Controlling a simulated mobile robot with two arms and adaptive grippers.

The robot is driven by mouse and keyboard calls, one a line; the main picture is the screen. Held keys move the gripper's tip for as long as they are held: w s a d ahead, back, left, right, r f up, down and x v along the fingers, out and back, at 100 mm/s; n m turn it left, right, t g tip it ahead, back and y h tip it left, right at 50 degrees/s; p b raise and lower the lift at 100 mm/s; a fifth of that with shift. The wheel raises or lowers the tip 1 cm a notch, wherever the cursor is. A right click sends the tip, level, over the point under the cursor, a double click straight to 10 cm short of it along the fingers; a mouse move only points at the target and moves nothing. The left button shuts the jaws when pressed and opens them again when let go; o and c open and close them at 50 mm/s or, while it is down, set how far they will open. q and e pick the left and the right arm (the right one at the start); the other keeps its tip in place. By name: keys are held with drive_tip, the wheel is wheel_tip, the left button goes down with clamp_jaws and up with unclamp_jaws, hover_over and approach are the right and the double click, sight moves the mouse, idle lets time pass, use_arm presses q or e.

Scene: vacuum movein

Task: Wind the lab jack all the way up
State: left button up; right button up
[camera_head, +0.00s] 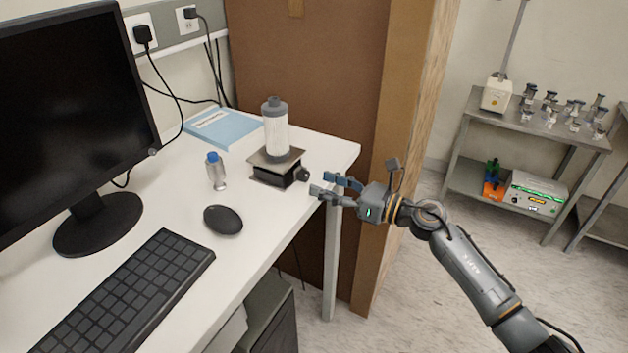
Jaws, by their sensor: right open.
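The lab jack (277,172) stands on the white desk near its right edge. It looks low, with a dark base and a flat metal top plate. A white cylinder with a grey cap (275,128) stands upright on the plate. A dark round knob (302,174) sticks out of the jack's right side. My right gripper (322,186) is open, its fingers pointing left toward the knob, just to the right of it. Nothing shows between the fingers, and a small gap seems to lie between them and the knob. My left gripper is out of the picture.
A small blue-capped bottle (216,172) stands left of the jack, with a black mouse (223,220) in front. A blue booklet (223,127) lies behind. A monitor (75,115) and keyboard (125,295) fill the left. A brown cabinet (310,75) stands behind the desk's right end.

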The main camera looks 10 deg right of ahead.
drive_tip(key=v, duration=0.8)
